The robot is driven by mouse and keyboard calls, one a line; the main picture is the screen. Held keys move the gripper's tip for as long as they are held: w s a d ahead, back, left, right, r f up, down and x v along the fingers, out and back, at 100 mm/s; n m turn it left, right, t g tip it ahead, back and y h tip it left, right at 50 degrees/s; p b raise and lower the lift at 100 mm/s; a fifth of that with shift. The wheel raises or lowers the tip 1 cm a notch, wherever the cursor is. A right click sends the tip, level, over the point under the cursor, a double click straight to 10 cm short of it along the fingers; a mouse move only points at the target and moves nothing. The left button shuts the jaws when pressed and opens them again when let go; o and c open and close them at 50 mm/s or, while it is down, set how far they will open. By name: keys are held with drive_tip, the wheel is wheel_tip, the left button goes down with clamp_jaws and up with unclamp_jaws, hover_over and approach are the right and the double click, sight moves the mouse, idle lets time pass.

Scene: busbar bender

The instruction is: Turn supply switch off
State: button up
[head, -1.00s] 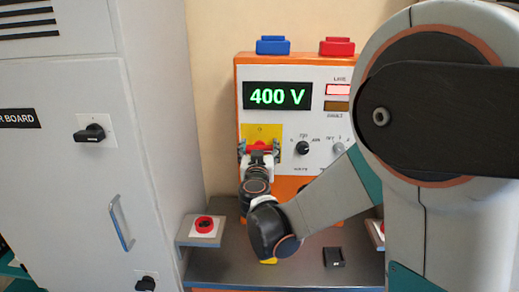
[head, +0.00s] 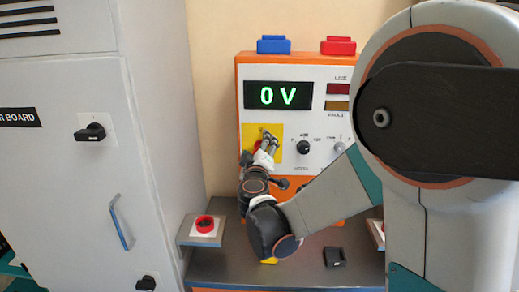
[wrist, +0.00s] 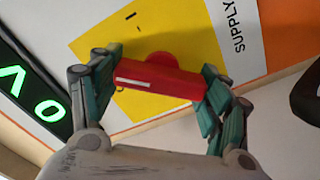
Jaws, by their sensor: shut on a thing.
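The supply switch is a red handle (wrist: 160,79) on a yellow plate (wrist: 187,38) marked "SUPPLY". My gripper (wrist: 160,82) is shut on the handle, with one finger at each end of it. In the head view my gripper (head: 267,147) is turned at a tilt in front of the yellow plate (head: 275,131) and hides most of the red handle. The display (head: 278,95) on the orange and white unit reads 0 V in green. The line lamp (head: 338,89) beside it is dark red.
A grey cabinet (head: 60,170) with black rotary handles stands at the left. A red button (head: 204,224) sits on a small shelf. A black block (head: 334,257) lies on the grey bench. Blue (head: 273,45) and red (head: 338,46) blocks top the unit.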

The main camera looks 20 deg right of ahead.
drive_tip(key=n, duration=0.4)
drive_tip(key=shift+f+n, duration=0.1)
drive_tip(key=shift+n, duration=0.2)
drive_tip(key=shift+a+f+n, duration=0.1)
drive_tip(key=shift+n, duration=1.8)
drive_tip(key=o, duration=1.1)
drive_tip(key=shift+c, duration=0.2)
drive_tip(key=shift+s, duration=0.1)
drive_tip(key=v, duration=0.7)
drive_tip(key=shift+s, duration=0.15)
